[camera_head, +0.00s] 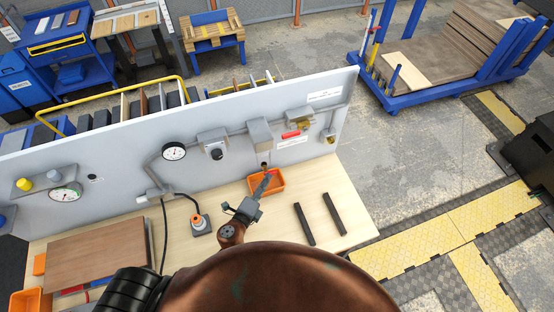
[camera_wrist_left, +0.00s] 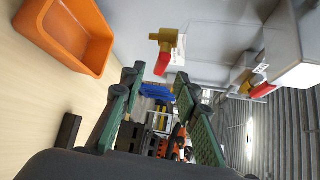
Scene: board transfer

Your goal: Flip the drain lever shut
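In the left wrist view a brass valve (camera_wrist_left: 168,40) sticks out from the grey panel, with a red lever (camera_wrist_left: 162,64) pointing toward the bottom of the picture. A brass fitting (camera_head: 330,137) shows low at the panel's right end in the head view; its lever cannot be made out. A second valve has a red handle (camera_head: 291,134) higher on the panel; it also shows in the wrist view (camera_wrist_left: 262,90). My left gripper (camera_head: 266,178) is over the orange bin. Its green-padded fingers (camera_wrist_left: 165,105) are apart and empty, clear of both levers. My right gripper is out of view.
An orange bin (camera_head: 280,184) stands against the grey panel (camera_head: 115,165). Two dark bars (camera_head: 333,214) lie right of it on the table. A grey box (camera_head: 259,133) and gauges stick out from the panel. A sensor block (camera_head: 200,224) stands left of the gripper.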

